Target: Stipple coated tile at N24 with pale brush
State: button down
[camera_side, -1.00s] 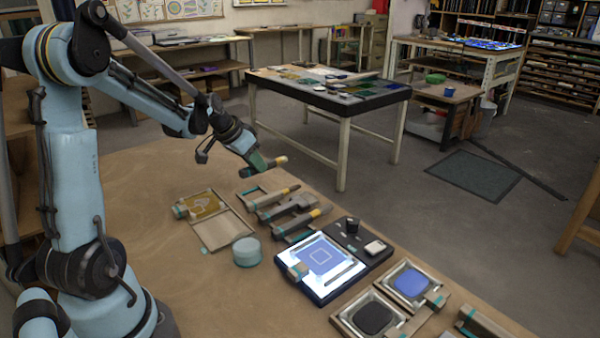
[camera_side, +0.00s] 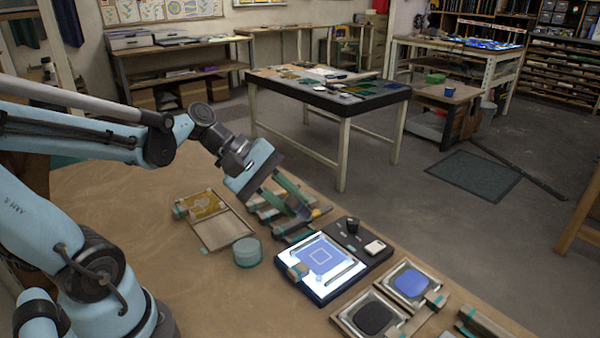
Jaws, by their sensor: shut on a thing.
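My gripper (camera_side: 297,210), with green fingers, is low over the wooden brush rack (camera_side: 268,214) at the middle of the bench. It is shut on a brush there; the fingers hide most of it and I cannot tell if it is the pale one. A yellow brush end (camera_side: 316,213) shows just right of the fingers. A blue tile with a pale square outline (camera_side: 320,259) lies on the lit panel (camera_side: 318,290) in front of the rack. No N24 label is legible.
A round teal-grey pot (camera_side: 247,252) and an open wooden case (camera_side: 222,230) are left of the panel. A dark tray with a small black jar (camera_side: 352,225) adjoins its right. Metal trays with a blue pad (camera_side: 411,283) and dark pad (camera_side: 374,318) stand front right.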

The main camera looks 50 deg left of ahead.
jog(key=s+d+f+n+t, duration=0.1)
jog(key=s+d+f, duration=0.1)
jog(key=f, duration=0.3)
jog(key=shift+s+d+n+t+h, duration=0.2)
jog(key=shift+d+n+t+h, duration=0.15)
jog(key=shift+d, duration=0.4)
jog(key=shift+f, duration=0.6)
dwell(1.6)
notch_tip(320, 180, up, 2)
jog(key=shift+r, duration=0.15)
dwell(0.4)
jog(key=shift+w+a, duration=0.15)
jog(key=shift+w, duration=1.7)
